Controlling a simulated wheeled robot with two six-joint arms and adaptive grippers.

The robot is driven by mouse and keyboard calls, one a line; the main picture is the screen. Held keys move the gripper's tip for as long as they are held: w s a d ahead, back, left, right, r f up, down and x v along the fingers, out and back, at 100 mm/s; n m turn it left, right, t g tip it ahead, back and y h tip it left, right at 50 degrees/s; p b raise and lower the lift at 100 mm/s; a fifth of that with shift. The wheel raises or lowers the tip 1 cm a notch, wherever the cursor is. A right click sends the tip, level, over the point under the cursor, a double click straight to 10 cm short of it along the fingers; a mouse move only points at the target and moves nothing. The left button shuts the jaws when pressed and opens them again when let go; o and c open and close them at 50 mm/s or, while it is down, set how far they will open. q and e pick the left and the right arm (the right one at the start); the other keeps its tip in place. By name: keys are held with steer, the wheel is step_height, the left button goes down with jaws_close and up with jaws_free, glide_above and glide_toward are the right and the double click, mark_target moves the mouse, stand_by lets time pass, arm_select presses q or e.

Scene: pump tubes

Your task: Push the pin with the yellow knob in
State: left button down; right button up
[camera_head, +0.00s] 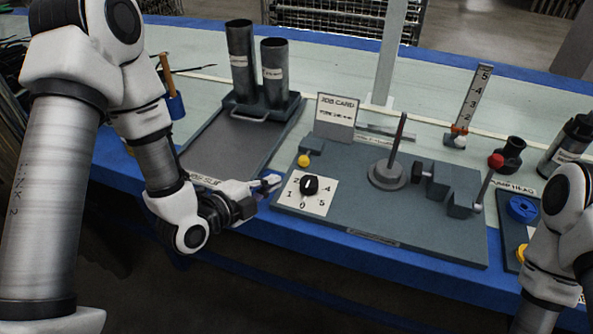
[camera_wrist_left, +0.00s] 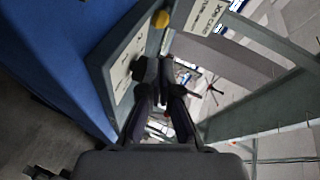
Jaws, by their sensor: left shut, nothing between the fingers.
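The yellow knob (camera_head: 304,160) sits at the left rear of the grey base plate (camera_head: 420,235), beside a small dark block. It also shows near the top of the left wrist view (camera_wrist_left: 161,19). Its pin is hard to make out. My left gripper (camera_head: 271,182) is shut and empty at the left edge of the plate, left of and nearer than the yellow knob and apart from it. In the left wrist view the fingers (camera_wrist_left: 161,88) point up the picture towards the knob. My right arm shows at the right edge, but its gripper is out of view.
A white dial plate with a black knob (camera_head: 310,185) lies just right of my left gripper. Behind it stands a card holder (camera_head: 337,113). A rod on a round base (camera_head: 387,174) and a red-knobbed lever (camera_head: 495,160) stand farther right. A tray with two cylinders (camera_head: 240,140) is behind left.

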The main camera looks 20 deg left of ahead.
mark_target(299, 176)
arm_select(q)
steer(key=shift+w+d+f+b, duration=0.3)
steer(key=shift+w+f+b, duration=0.25)
steer(key=shift+b, duration=1.35)
steer(key=shift+w+d+f+b, duration=0.3)
steer(key=shift+w+b, duration=0.4)
steer(key=shift+b, duration=1.15)
steer(key=x, duration=0.6)
steer(key=shift+w+r, duration=0.15)
steer(key=shift+r, duration=0.15)
steer(key=shift+w+d, duration=0.15)
steer(key=shift+w, duration=0.2)
